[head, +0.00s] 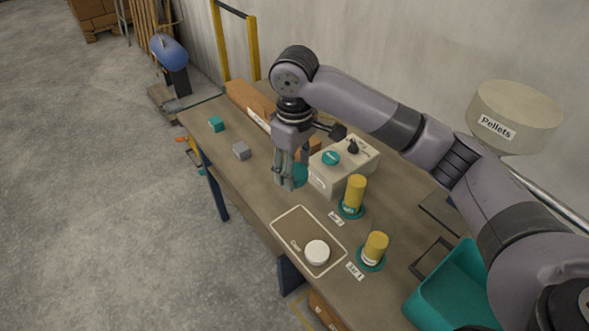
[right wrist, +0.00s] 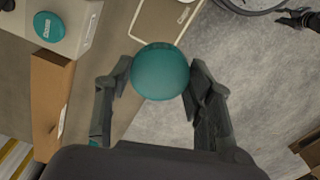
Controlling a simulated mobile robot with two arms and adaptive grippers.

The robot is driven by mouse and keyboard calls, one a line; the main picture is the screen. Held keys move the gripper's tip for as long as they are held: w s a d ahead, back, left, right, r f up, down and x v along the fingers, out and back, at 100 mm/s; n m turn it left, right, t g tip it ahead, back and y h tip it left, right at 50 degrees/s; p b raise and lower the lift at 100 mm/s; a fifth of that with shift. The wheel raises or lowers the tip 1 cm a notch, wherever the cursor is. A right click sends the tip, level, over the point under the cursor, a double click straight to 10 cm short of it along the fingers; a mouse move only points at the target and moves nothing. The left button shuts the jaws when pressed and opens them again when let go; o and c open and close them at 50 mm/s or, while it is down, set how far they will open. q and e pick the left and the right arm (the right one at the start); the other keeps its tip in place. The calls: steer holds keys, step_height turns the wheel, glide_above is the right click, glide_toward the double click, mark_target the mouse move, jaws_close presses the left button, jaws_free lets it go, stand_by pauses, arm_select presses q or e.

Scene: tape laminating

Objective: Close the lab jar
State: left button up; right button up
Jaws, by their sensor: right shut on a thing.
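Two yellow cylindrical jars stand on teal round bases: one (head: 356,190) at the tag that seems to read Jar 2, the other (head: 376,246) at the tag that seems to read Jar 1. A white round lid-like disc (head: 317,252) lies on an outlined mat (head: 300,222) left of the nearer jar. My right gripper (head: 286,184) points down above the table, left of the jars. In the right wrist view it is shut on a teal round object (right wrist: 160,71), held between both fingers. In the head view this object shows partly behind the fingers. My left gripper is not in view.
A pale control box (head: 345,165) with a teal disc and a black knob stands behind the gripper. Small teal (head: 216,124) and grey (head: 241,151) cubes lie at the far left. A teal bin (head: 455,285) is at the right. A pellet hopper (head: 515,115) stands at the wall.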

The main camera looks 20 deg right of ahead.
steer(key=shift+s, duration=0.1)
steer(key=s+d+m, duration=0.2)
steer(key=s+m, duration=0.1)
steer(key=s, duration=0.4)
steer(key=s+d+f+m, duration=0.1)
steer(key=s+m, duration=0.3)
steer(key=s, duration=0.3)
steer(key=shift+d+f, duration=0.2)
steer(key=shift+d, duration=0.2)
